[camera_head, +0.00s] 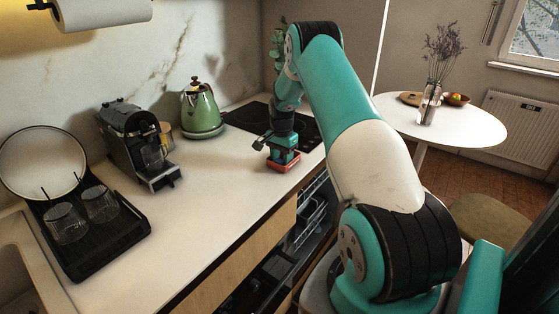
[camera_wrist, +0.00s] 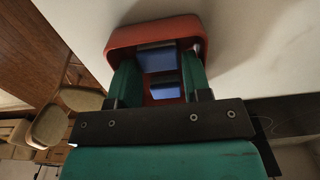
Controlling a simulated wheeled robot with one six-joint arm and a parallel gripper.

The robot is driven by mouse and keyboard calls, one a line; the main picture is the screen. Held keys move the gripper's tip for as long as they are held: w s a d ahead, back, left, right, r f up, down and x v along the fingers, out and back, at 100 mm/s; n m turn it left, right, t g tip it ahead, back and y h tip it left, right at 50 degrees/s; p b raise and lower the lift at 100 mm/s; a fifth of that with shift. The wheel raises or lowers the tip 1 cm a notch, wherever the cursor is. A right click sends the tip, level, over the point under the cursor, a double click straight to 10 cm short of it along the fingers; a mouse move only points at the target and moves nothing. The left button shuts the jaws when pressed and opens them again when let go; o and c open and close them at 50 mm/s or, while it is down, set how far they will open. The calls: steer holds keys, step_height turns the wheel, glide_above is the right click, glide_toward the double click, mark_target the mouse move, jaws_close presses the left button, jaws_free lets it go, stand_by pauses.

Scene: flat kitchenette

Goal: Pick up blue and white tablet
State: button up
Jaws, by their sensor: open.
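In the head view my gripper (camera_head: 283,152) is right over the container, and the tablet is hidden there.
A black cooktop (camera_head: 250,118) lies just behind my gripper. A green kettle (camera_head: 200,108), a coffee machine (camera_head: 135,140) and a black tray (camera_head: 105,240) with glasses stand to the left. The counter between is clear. An open dishwasher rack (camera_head: 312,208) is below the front edge.

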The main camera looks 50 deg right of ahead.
steer(key=shift+f, duration=0.2)
steer(key=c, duration=0.6)
steer(key=shift+o, duration=0.2)
steer(key=shift+r, duration=0.2)
